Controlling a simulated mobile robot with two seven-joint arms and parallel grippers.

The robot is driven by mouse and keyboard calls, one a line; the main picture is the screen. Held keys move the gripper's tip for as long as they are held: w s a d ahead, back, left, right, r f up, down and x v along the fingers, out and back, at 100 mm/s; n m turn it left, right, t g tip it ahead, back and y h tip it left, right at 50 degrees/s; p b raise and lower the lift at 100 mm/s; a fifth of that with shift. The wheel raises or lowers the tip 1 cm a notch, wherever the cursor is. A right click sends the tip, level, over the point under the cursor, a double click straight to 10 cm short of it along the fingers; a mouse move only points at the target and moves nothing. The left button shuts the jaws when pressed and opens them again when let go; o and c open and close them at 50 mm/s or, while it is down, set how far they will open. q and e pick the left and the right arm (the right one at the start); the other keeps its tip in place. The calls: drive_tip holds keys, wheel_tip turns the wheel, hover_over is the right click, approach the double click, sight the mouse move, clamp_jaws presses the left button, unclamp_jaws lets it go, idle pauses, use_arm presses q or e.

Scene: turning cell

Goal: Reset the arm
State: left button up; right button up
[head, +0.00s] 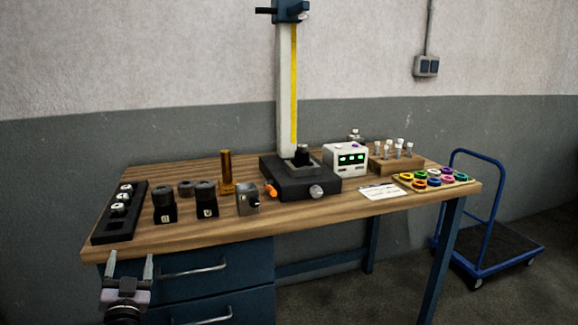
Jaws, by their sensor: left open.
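My left gripper (130,268) shows at the lower left of the head view, in front of the workbench's front edge. Its two pale fingers point up and stand apart, with nothing between them. It is near the left drawer front and below the black tray, touching nothing that I can see. My right gripper is not in view.
A blue trolley (497,250) stands right.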

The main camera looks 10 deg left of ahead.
use_arm(q)
drive_tip(key=s+d+f+m+g+h, duration=0.1)
drive_tip(key=s+d+f+g+h, duration=0.1)
drive_tip(key=s+d+f+h, duration=0.2)
drive_tip(key=s+d+f+m+g+h+p, duration=0.1)
drive_tip(key=s+d+f+g+h, duration=0.2)
drive_tip(key=s+d+f, duration=0.6)
drive_tip(key=s+d+f+m+g+h, duration=0.1)
drive_tip(key=s+d+f+g+h, duration=0.2)
drive_tip(key=s+d+f+h, duration=0.3)
drive_tip(key=s+d, duration=0.5)
drive_tip(key=d, duration=0.5)
drive_tip(key=shift+s+d+f+m+p, duration=0.2)
drive_tip(key=shift+d+m+p, duration=0.05)
drive_tip(key=shift+m+p, duration=0.15)
